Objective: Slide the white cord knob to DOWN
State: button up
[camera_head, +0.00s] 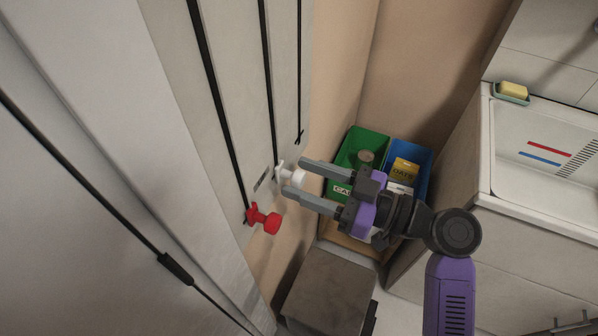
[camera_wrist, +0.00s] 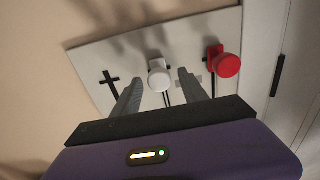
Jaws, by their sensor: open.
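The white cord knob (camera_head: 291,174) sits at the lower end of the middle dark cord line on the pale upright panel (camera_head: 232,75). My gripper (camera_head: 294,177) is open, with one finger above and one below the white knob in the head view. In the wrist view the white knob (camera_wrist: 159,77) shows between the two grey fingertips (camera_wrist: 160,78), with a gap visible on each side. Whether the fingers reach fully around it in depth, I cannot tell. Small markings on the panel beside the knob are too small to read.
A red knob (camera_head: 264,219) sits close by on the left cord line. A dark cross-shaped end (camera_wrist: 110,80) marks the third line. Green (camera_head: 372,139) and blue (camera_head: 421,151) bins stand behind my gripper, and a sink (camera_head: 486,150) is at the right.

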jog(key=shift+w+a, duration=0.25)
jog(key=shift+a, duration=0.45)
grip_shut()
jog(key=shift+f, duration=0.1)
dwell(0.9)
